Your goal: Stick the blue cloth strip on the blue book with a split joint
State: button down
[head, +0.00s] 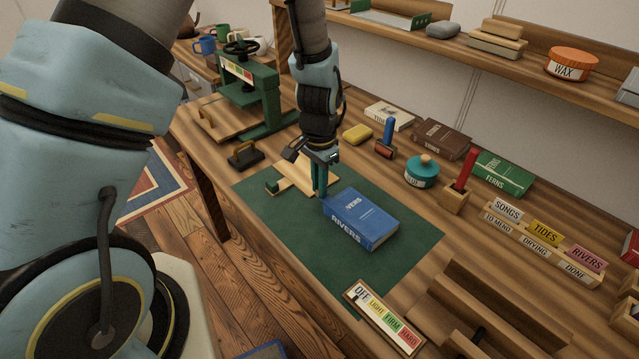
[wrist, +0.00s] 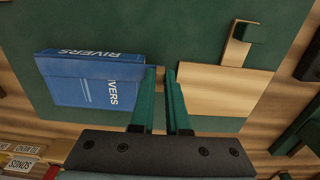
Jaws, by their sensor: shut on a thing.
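The blue book (head: 362,217), lettered RIVERS, lies flat on a green mat (head: 405,262). It also shows in the wrist view (wrist: 95,85), left of my fingers. The split joint cannot be made out.
A pale wooden board (head: 310,174) with a green block lies beside the book. A green press (head: 262,95) stands behind. A pot (head: 421,172), a green book (head: 503,173) and a label rack (head: 540,240) stand right. A coloured label strip (head: 385,318) lies at the mat's front.

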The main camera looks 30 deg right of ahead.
jog(key=shift+f, duration=0.1)
jog(key=c, duration=0.8)
grip_release()
jog(key=shift+c, duration=0.2)
notch_tip(320, 180, up, 11)
jog(key=b, duration=0.2)
jog(key=w+a+r+n, duration=0.1)
jog(key=a+n, duration=0.6)
jog(key=a, duration=0.9)
jog(key=w+a+r+n+t, duration=0.1)
jog(key=a+r+n, duration=0.3)
jog(key=a, duration=1.2)
jog(key=w+n, duration=0.1)
jog(key=n, duration=0.1)
jog(key=shift+w+n+t, duration=0.15)
jog(key=shift+n+t, duration=0.15)
jog(key=shift+n, duration=0.1)
